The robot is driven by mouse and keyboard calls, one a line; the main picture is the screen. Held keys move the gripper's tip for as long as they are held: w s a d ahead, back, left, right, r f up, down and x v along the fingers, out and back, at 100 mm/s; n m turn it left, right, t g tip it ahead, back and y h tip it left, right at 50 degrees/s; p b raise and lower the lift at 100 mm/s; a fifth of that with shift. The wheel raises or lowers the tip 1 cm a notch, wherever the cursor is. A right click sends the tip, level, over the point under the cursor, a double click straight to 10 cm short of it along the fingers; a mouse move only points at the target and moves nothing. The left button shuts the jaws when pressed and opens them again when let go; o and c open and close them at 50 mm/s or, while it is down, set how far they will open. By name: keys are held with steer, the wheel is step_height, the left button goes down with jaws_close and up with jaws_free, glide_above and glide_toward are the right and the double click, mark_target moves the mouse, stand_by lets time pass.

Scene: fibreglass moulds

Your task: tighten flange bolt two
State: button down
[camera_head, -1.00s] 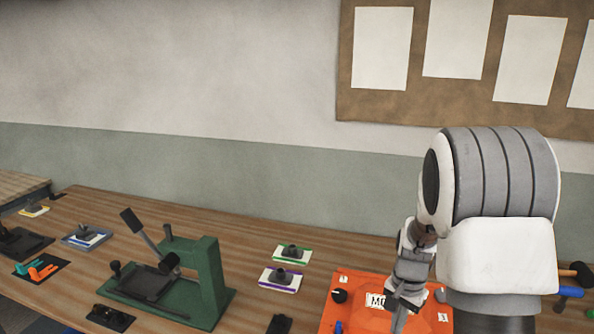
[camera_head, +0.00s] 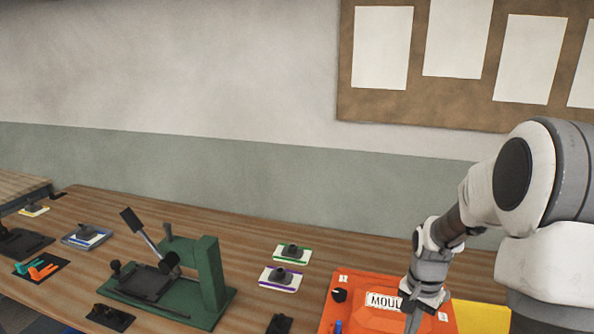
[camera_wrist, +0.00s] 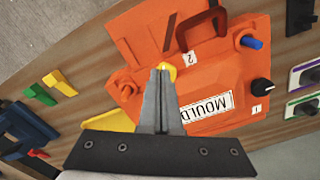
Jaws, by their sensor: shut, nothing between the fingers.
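The orange mould (camera_head: 352,317) lies on the bench at the lower right of the head view and fills the middle of the wrist view (camera_wrist: 220,85). A white tag marked 2 (camera_wrist: 190,58) sits on it near a yellow knob (camera_wrist: 172,68). My gripper (camera_wrist: 162,72) is shut and empty, its tips at the yellow knob and partly covering it. I cannot tell whether they touch. In the head view my gripper (camera_head: 412,322) points down over the mould. A black knob (camera_wrist: 262,86) stands beside the tag marked 1 (camera_wrist: 257,110). A blue knob (camera_wrist: 252,43) is at another corner.
A dark red handle (camera_wrist: 202,28) arches up from the mould close to the fingers. A yellow panel (camera_head: 482,317) lies beside the mould. The green press (camera_head: 208,275) and small plates with purple (camera_head: 280,279) and green (camera_head: 292,254) edges stand to the left.

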steer(key=shift+d+f+b, duration=0.1)
steer(key=shift+f+b, duration=2.55)
steer(key=shift+f, duration=0.85)
steer(key=shift+w+d, duration=0.1)
steer(key=shift+w, duration=0.15)
steer(key=shift+w, duration=0.1)
